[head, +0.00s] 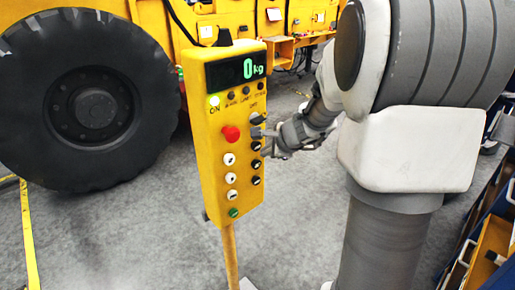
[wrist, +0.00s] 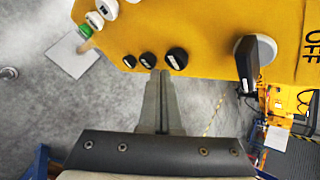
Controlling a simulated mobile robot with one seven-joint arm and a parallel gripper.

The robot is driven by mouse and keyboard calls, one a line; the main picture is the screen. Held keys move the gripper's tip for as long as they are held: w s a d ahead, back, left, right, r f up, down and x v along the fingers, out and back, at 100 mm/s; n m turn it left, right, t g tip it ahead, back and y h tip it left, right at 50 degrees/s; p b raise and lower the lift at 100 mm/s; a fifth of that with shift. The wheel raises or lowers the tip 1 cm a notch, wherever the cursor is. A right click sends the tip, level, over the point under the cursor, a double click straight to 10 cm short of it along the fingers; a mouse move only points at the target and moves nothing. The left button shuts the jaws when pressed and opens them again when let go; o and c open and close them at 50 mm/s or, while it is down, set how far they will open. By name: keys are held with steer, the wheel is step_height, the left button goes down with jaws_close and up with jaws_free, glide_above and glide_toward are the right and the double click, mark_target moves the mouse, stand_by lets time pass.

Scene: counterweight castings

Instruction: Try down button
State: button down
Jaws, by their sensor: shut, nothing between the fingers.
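A yellow control box (head: 210,150) stands on a yellow post. Its display (head: 236,69) reads 0 kg and a lamp by "ON" (head: 214,100) is lit. Black buttons with small white marks run down its right side: upper (head: 256,146), middle (head: 256,163) and lower (head: 255,180). I cannot read which is down. My gripper (head: 266,146) is shut and empty, at the box's right side. In the wrist view its fingertips (wrist: 160,73) appear just below the gap between the upper black button (wrist: 176,58) and middle black button (wrist: 148,60). Contact cannot be told.
A red button (head: 231,134), white buttons (head: 229,159) and a green button (head: 233,212) line the box's left side. A black rotary switch (wrist: 248,62) sits beside "OFF". A big-wheeled yellow vehicle (head: 95,100) stands behind. Drawers (head: 490,250) are at the right; grey floor lies between.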

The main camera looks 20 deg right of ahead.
steer(key=s, duration=0.1)
steer(key=s+d+b, duration=0.1)
steer(key=s, duration=0.2)
steer(key=shift+s+d, duration=0.35)
stand_by(2.9)
